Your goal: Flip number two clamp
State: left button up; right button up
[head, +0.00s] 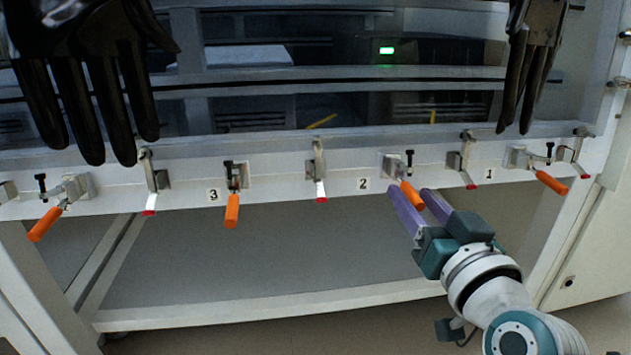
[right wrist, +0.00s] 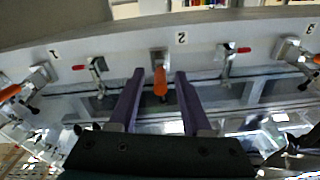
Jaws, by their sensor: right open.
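The number 2 label (head: 363,184) is on the white front rail, and the clamp with an orange handle (head: 411,195) sits just right of it. That handle slants down and to the right. My right gripper (head: 409,190) is open, its two purple fingers reaching up from below to either side of the orange handle. In the right wrist view the orange handle (right wrist: 160,82) shows between the parted fingers (right wrist: 158,76), with the number 2 label (right wrist: 181,38) close by. I cannot tell whether the fingers touch the handle. My left gripper is not in view.
Other orange-handled clamps are by labels 3 (head: 232,210) and 1 (head: 550,182), and at far left (head: 45,223). Red-tipped latches (head: 320,190) sit between them. Black gloves (head: 90,90) hang at the upper left and right (head: 530,60). The space below the rail is open.

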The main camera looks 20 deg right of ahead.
jog(key=shift+w+d, duration=0.15)
jog(key=shift+w, duration=0.35)
jog(key=shift+c, duration=0.3)
grip_shut()
dwell(0.8)
